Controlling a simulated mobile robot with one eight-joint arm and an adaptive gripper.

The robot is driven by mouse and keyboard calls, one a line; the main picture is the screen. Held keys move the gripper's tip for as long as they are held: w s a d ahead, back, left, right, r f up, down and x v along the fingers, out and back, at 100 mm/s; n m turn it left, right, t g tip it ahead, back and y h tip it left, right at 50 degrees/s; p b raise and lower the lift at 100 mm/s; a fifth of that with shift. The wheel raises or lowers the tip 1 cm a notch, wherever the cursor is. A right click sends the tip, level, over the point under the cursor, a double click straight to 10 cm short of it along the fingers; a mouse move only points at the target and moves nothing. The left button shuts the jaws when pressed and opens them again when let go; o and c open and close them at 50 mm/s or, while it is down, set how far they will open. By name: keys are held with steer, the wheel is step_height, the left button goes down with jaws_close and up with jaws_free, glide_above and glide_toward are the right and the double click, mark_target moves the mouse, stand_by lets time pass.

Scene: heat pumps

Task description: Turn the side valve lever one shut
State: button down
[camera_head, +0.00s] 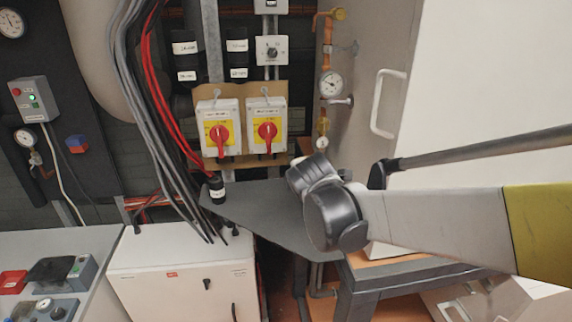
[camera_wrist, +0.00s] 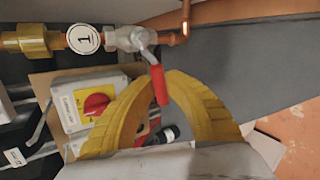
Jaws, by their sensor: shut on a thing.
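The side valve (camera_wrist: 128,39) shows in the wrist view as a silvery body on a pipe, beside a round white tag marked 1 (camera_wrist: 83,39). Its lever (camera_wrist: 158,86) has a red grip and slants down and slightly right from the valve. My gripper (camera_wrist: 163,77) has two curved yellow fingers, shut on the lever's red grip near their tips. In the head view my arm reaches in from the right, and I cannot make out the fingers or this valve there.
Two switch boxes with red knobs (camera_head: 219,133) (camera_head: 267,131) hang on the back wall. A grey plate (camera_head: 262,215) lies below them. A white cabinet (camera_head: 185,275) stands at the lower left, with cables above it. A large white door with a handle (camera_head: 386,103) is at the right.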

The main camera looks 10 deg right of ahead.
steer(key=shift+a+r+m+y+p, duration=0.1)
steer(key=shift+r+m+y+p, duration=0.3)
steer(key=shift+r+m+y, duration=0.35)
steer(key=c, duration=1.4)
jaws_free()
steer(key=shift+r, duration=0.1)
steer(key=v, duration=1.2)
steer(key=c, duration=0.3)
steer(key=shift+c, duration=0.2)
